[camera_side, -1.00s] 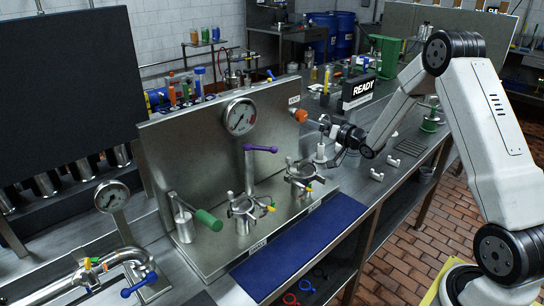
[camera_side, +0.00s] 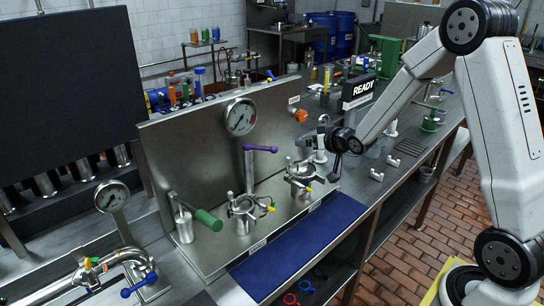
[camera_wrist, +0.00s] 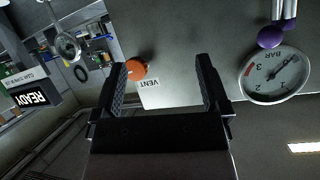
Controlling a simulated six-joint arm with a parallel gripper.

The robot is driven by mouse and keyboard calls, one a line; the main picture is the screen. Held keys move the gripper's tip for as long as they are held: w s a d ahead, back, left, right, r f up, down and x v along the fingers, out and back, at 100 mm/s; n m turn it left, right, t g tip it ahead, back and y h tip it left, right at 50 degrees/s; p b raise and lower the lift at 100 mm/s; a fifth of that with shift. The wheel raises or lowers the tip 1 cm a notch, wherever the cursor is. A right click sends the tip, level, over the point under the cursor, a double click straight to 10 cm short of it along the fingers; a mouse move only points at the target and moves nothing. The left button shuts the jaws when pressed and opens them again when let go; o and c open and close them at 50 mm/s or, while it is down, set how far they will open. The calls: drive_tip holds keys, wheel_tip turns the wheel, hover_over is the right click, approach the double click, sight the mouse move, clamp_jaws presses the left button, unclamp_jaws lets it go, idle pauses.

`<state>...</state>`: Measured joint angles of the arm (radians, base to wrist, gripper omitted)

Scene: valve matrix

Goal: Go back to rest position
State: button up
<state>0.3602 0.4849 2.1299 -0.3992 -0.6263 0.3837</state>
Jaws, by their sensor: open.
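My gripper (camera_wrist: 162,88) is open and empty in the wrist view, its two dark fingers spread apart. The orange VENT knob (camera_wrist: 136,70) shows between the fingers, near the left one, beyond the fingertips. In the side view my gripper (camera_side: 312,142) is in front of the right end of the steel valve panel (camera_side: 180,145), below the orange VENT knob (camera_side: 300,115) and apart from it. Its fingers are small there and partly hidden by my wrist.
The pressure gauge (camera_side: 240,117) and purple-handled valve (camera_side: 260,149) are on the panel rig to the left. A READY display (camera_side: 358,90) stands behind my wrist. A green-handled valve (camera_side: 208,220) is farther left. The blue mat (camera_side: 300,245) is clear.

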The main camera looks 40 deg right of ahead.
drive_tip(key=s+a+f+n+g, duration=0.1)
drive_tip(key=s+a+g, duration=0.4)
drive_tip(key=s, duration=0.6)
drive_tip(key=s+a+f+n+g+y, duration=0.1)
drive_tip(key=s+a+f+n+g, duration=0.1)
drive_tip(key=s+a+g, duration=0.3)
drive_tip(key=s+a, duration=0.4)
drive_tip(key=s, duration=0.2)
drive_tip(key=shift+s+a+f, duration=0.25)
drive_tip(key=shift+a+f, duration=0.05)
drive_tip(key=shift+a, duration=0.05)
